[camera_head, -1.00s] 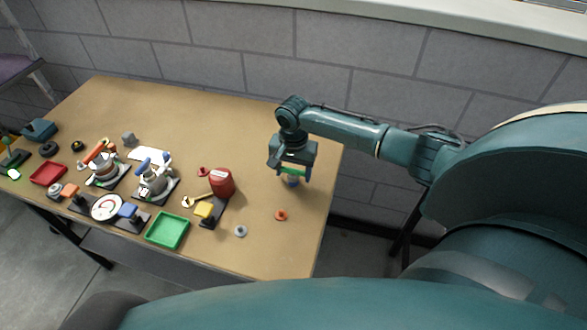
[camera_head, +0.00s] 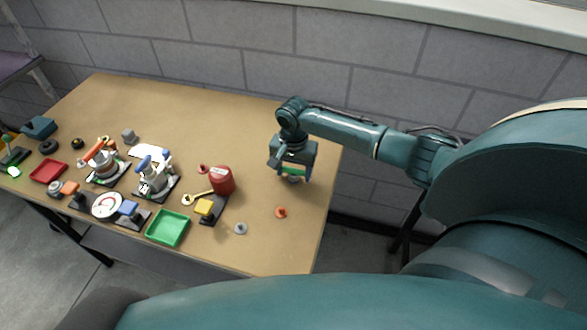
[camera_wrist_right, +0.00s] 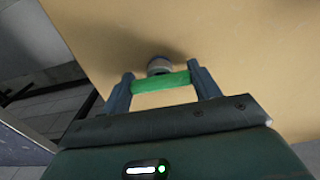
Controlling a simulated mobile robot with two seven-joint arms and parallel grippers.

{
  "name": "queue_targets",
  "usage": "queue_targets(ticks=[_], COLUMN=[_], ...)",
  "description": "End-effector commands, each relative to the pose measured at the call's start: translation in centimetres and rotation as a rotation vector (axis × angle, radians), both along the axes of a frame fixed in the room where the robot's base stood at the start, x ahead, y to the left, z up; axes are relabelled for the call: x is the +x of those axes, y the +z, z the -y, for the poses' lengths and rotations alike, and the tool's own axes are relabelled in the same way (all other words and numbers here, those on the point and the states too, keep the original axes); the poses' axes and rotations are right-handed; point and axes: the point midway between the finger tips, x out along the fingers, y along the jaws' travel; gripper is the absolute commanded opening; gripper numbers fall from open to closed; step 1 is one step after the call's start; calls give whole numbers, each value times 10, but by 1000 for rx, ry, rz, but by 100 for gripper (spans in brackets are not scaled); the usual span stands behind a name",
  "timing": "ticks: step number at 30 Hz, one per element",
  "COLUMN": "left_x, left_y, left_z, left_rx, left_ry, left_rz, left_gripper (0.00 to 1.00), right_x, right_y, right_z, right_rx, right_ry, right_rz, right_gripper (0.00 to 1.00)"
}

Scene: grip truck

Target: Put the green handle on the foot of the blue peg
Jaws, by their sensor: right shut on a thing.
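My right gripper (camera_head: 293,168) points down over the right end of the table and is shut on the green handle (camera_head: 294,172). In the right wrist view, the green handle (camera_wrist_right: 162,85) spans crosswise between the two fingers of the right gripper (camera_wrist_right: 162,90). Just beyond it is a short round piece (camera_wrist_right: 159,65), pale grey with a dark bluish part, which looks like the blue peg. In the head view this piece (camera_head: 294,180) shows just below the handle, partly hidden. I cannot tell whether the handle touches it. My left gripper is not in view.
An orange ring (camera_head: 281,212) and a grey ring (camera_head: 240,228) lie in front of the gripper.

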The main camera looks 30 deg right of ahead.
Motion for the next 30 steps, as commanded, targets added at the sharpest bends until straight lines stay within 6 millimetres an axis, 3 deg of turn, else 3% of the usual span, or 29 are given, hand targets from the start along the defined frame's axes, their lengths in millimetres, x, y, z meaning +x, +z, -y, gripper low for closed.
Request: queue_targets(ticks=[21,22,30], left_x=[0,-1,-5], left_y=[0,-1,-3], left_z=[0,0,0], left_rx=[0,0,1], left_ry=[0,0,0], left_rz=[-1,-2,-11], left_gripper=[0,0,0], right_x=[0,0,0], right_y=[-4,-4,-4], right_z=[0,0,0], right_rx=[1,1,1], right_ry=[-1,-1,-1], right_rz=[0,1,1], right_gripper=[37,62,84])
